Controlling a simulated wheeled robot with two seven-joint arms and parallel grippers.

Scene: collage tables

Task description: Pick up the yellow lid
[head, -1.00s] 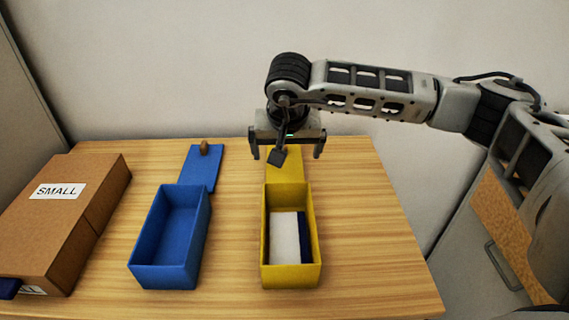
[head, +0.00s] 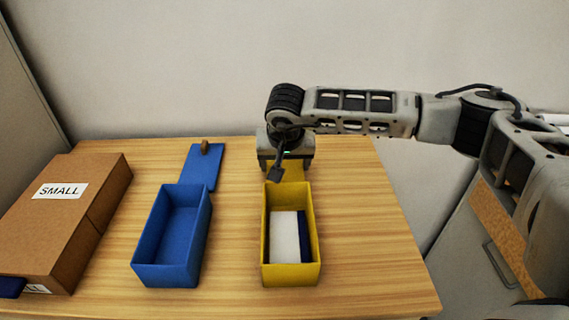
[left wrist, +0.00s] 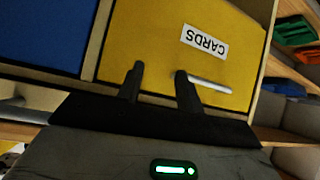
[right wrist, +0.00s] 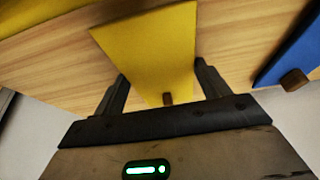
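The yellow lid (head: 293,172) lies flat on the table behind the open yellow box (head: 290,277), partly hidden by my right gripper (head: 284,165). In the right wrist view the yellow lid (right wrist: 150,48) has a small brown knob (right wrist: 167,99) near the gripper. My right gripper (right wrist: 161,74) is open, with one finger on each side of the knob, and apart from it. My left gripper (left wrist: 158,72) is open and empty in front of a yellow drawer front marked CARDS (left wrist: 150,40); it is out of the head view.
The yellow box holds a white and dark blue item (head: 286,238). An open blue box (head: 170,260) stands to its left, with a blue lid (head: 206,168) behind it. A brown box marked SMALL (head: 95,190) stands at the far left. The right side of the table is clear.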

